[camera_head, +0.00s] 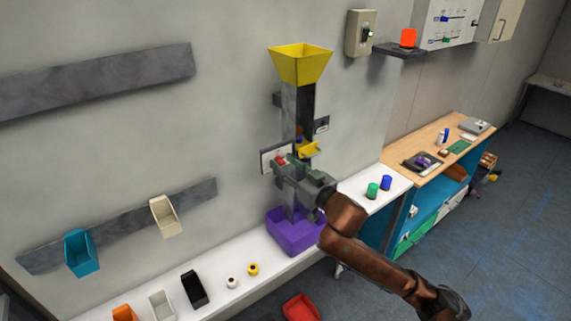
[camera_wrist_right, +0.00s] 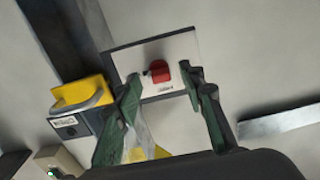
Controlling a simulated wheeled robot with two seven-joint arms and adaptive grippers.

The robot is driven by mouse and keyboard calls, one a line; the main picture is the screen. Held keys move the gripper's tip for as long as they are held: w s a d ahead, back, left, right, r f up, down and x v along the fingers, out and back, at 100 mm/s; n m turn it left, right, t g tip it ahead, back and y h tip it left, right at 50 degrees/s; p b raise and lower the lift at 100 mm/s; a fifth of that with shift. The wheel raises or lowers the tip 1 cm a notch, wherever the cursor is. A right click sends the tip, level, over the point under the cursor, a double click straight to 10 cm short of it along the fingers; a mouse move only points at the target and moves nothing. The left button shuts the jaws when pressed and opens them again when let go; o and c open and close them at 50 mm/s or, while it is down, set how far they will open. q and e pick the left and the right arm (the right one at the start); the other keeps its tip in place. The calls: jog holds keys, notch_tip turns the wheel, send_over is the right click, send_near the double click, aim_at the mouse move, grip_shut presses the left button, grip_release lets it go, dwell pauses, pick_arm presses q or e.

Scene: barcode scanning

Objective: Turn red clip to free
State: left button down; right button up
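The red clip (camera_wrist_right: 161,72) is a small red knob on a white plate (camera_wrist_right: 180,50) with a dark edge. In the right wrist view it shows between and beyond my right gripper's fingertips (camera_wrist_right: 165,82). The green fingers are spread, with space on both sides of the clip; contact does not show. In the head view my right gripper (camera_head: 287,172) is right at the white plate (camera_head: 266,158), just below the small red clip (camera_head: 281,161). The label below the clip is too small to read. My left gripper is not in view.
A grey chute (camera_head: 298,105) with a yellow funnel (camera_head: 300,62) stands on the wall beside the plate. A yellow spout (camera_head: 310,149) juts out close to my gripper. A purple bin (camera_head: 293,238) sits below on the white shelf. Green (camera_head: 373,190) and blue (camera_head: 386,182) cylinders stand to the right.

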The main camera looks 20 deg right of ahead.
jog(key=shift+c, duration=0.4)
grip_shut()
